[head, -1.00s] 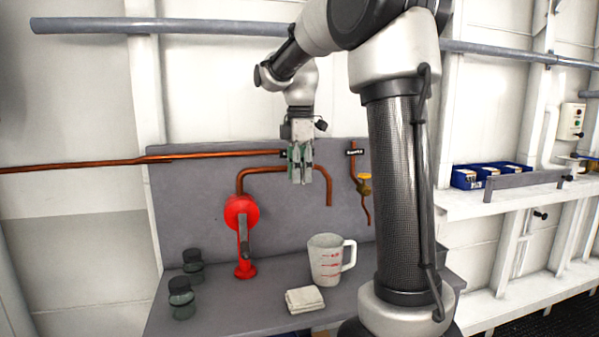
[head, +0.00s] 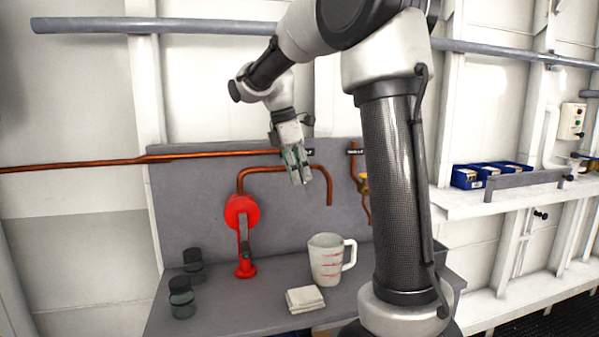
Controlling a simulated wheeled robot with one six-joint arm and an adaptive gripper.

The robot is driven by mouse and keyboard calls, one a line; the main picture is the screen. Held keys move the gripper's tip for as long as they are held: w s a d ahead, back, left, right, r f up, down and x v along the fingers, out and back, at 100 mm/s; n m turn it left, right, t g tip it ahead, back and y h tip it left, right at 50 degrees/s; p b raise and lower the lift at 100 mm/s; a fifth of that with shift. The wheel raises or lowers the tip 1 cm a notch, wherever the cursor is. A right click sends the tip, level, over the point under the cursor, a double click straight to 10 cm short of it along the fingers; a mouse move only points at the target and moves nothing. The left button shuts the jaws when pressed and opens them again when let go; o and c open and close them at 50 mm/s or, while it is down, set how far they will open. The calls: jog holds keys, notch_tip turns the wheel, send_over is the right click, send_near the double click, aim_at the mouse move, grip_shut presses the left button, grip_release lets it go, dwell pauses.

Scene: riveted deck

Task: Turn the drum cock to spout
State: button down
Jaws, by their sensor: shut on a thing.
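My gripper (head: 298,180) is in front of the copper pipework on the grey back panel, tilted with its fingers pointing down and slightly right. It is shut on the drum cock's handle, which the fingers hide. The cock's body is also hidden behind the gripper. A small dark label (head: 309,151) shows just right of the gripper. The copper spout pipe (head: 329,190) bends down to the right of the gripper, above and near a white measuring jug (head: 326,262) with red marks.
Blue bins (head: 468,177) sit on the right shelf.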

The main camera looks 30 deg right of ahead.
jog(key=h, duration=0.2)
jog(key=g+h, duration=0.1)
jog(key=shift+w+a+f+h, duration=0.1)
jog(key=shift+a+f+h, duration=0.15)
jog(key=shift+h, duration=0.15)
jog(key=h, duration=0.1)
jog(key=g+h, duration=0.1)
jog(key=h, duration=0.2)
jog(key=shift+f, duration=0.3)
jog(key=h, duration=0.1)
jog(key=g+h, duration=0.1)
jog(key=h, duration=0.1)
jog(key=shift+f+h, duration=0.2)
jog(key=shift+h, duration=0.1)
jog(key=shift+d+f+g+h, duration=0.15)
jog(key=shift+g+h, duration=0.45)
jog(key=shift+h, duration=0.9)
jog(key=c, duration=1.5)
grip_release()
